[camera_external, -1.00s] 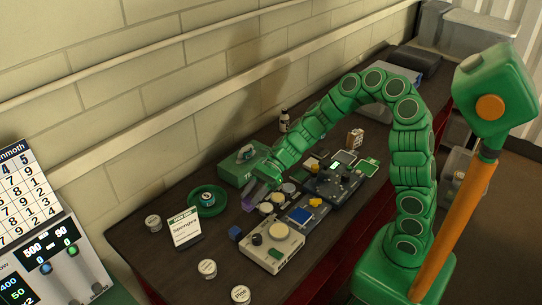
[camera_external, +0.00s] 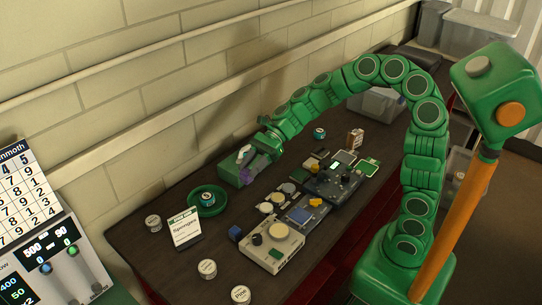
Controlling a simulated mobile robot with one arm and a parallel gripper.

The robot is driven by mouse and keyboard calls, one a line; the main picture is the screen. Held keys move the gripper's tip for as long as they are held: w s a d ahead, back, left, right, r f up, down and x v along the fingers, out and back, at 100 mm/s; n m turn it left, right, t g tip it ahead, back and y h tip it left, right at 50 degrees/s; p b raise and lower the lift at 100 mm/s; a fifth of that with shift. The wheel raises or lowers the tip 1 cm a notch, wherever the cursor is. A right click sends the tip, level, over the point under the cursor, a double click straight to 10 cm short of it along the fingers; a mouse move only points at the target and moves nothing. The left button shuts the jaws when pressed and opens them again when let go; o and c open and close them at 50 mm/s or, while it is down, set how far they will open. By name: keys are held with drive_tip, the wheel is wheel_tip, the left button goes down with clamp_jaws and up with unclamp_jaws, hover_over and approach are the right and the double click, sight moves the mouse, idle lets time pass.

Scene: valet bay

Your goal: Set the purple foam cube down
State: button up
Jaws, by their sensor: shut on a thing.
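The purple foam cube (camera_external: 246,176) shows as a small purple patch at the tip of my gripper (camera_external: 253,163). My gripper is shut on it. Both are in front of the right end of the green box (camera_external: 229,170) by the wall. I cannot tell whether the cube touches the box or the table, or hangs above them. My gripper and wrist hide part of the box and most of the cube.
A green round dish (camera_external: 208,201) with a can in it and a "Sponges" sign (camera_external: 185,228) stand to the left. Control panels (camera_external: 272,245) and small parts crowd the front. A can (camera_external: 319,133) and a brown box (camera_external: 355,136) stand farther right. Dark tabletop (camera_external: 185,265) is bare at front left.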

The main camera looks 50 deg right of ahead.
drive_tip(key=r, duration=0.3)
drive_tip(key=shift+w+a+r, duration=0.25)
drive_tip(key=shift+a, duration=0.05)
drive_tip(key=shift+w+a+m+t+h, duration=2.9)
drive_tip(key=shift+w+a+m+t, duration=2.6)
drive_tip(key=shift+w+a, duration=3.1)
drive_tip(key=s+a+m+t+h, duration=0.1)
drive_tip(key=s+a+m+h, duration=0.2)
drive_tip(key=s+m+h, duration=0.5)
drive_tip(key=s+a+m+t+h, duration=0.1)
drive_tip(key=s+a+m+h, duration=0.3)
drive_tip(key=s, duration=0.7)
wheel_tip(320, 180, down, 11)
drive_tip(key=d+h, duration=0.1)
drive_tip(key=w+a+f, duration=0.8)
drive_tip(key=shift+w, duration=0.4)
drive_tip(key=shift+w+a+f+g, duration=0.15)
drive_tip(key=shift+w+a+f, duration=0.15)
drive_tip(key=shift+f, duration=0.2)
drive_tip(key=shift+w+a+f+g, duration=0.15)
drive_tip(key=shift+w+a+f, duration=0.15)
drive_tip(key=shift+f, duration=1.7)
